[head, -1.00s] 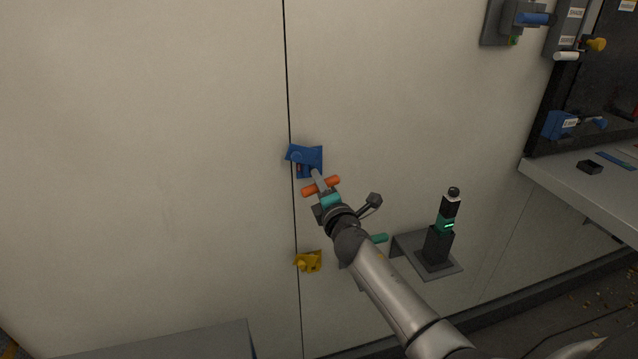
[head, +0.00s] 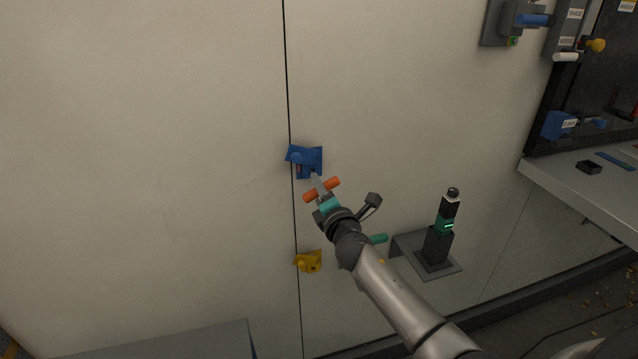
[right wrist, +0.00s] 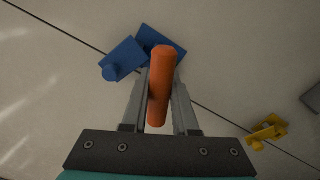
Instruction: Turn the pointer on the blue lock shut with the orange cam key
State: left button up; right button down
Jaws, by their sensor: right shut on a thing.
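The blue lock (head: 303,160) is on the pale wall across the vertical seam. It also shows at the top of the right wrist view (right wrist: 142,52). My right gripper (head: 320,193) is shut on the orange cam key (head: 332,184), just below and right of the lock. In the right wrist view the key's orange handle (right wrist: 160,88) lies between the two fingers and partly covers the lock. Whether the key touches the lock, and how the pointer stands, I cannot tell. My left gripper is not in view.
A yellow lock (head: 309,261) sits lower on the same seam. To the right a bracket shelf (head: 408,248) bears a dark upright device (head: 439,240). A grey worktop (head: 575,190) juts out at far right. The wall left of the seam is clear.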

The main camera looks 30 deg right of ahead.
jog(key=p+v, duration=0.1)
jog(key=v, duration=0.5)
dwell(0.6)
jog(key=c, duration=1.2)
grip_release()
jog(key=shift+c, duration=0.2)
grip_shut()
jog(key=v, duration=0.8)
jog(key=shift+p, duration=0.35)
jog(key=shift+a+r, duration=0.1)
